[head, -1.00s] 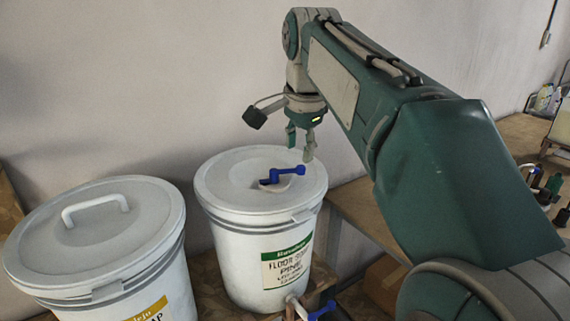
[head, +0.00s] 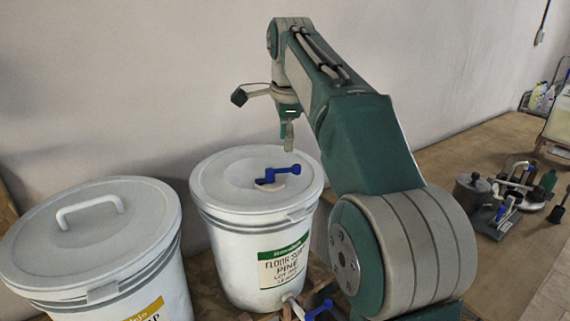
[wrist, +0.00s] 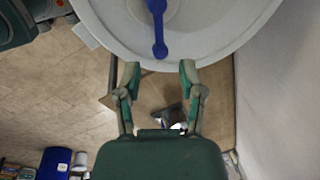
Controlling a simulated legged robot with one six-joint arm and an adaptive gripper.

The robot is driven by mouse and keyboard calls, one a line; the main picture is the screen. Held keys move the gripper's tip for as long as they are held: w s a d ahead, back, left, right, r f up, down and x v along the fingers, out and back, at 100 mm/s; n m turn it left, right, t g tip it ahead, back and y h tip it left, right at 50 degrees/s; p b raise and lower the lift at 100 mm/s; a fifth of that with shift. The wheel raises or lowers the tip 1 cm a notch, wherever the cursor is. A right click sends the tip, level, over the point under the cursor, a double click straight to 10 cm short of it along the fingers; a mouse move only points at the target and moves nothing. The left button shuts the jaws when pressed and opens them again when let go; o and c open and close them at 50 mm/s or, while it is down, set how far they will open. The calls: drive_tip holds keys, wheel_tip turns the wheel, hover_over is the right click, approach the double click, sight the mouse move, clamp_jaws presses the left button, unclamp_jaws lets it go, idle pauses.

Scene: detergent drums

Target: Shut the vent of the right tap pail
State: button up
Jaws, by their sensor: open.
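The right tap pail (head: 262,235) is a white drum with a green "PINE" label and a white lid. Its vent handle (head: 278,174) is a blue lever on top of the lid, lying across toward the right. A blue tap (head: 318,309) sticks out low at its front. My gripper (head: 288,138) hangs above the far right part of the lid, pointing down. In the wrist view my gripper (wrist: 158,78) is open and empty, its fingers at the lid's edge. The blue vent handle (wrist: 158,28) lies beyond the fingertips, in line with the gap between them, apart from both.
Another white pail (head: 95,245) with a grip on its lid and a yellow label stands at the left. The wall (head: 120,80) is close behind the pails. A bench (head: 450,150) at the right holds a grey pot (head: 472,192) and small tools.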

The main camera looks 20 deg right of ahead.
sight(285, 169)
drive_tip(key=f, duration=0.2)
drive_tip(key=w+f, duration=0.1)
drive_tip(key=f, duration=0.4)
drive_tip(key=shift+w+d, duration=0.1)
drive_tip(key=shift+w, duration=0.05)
clamp_jaws()
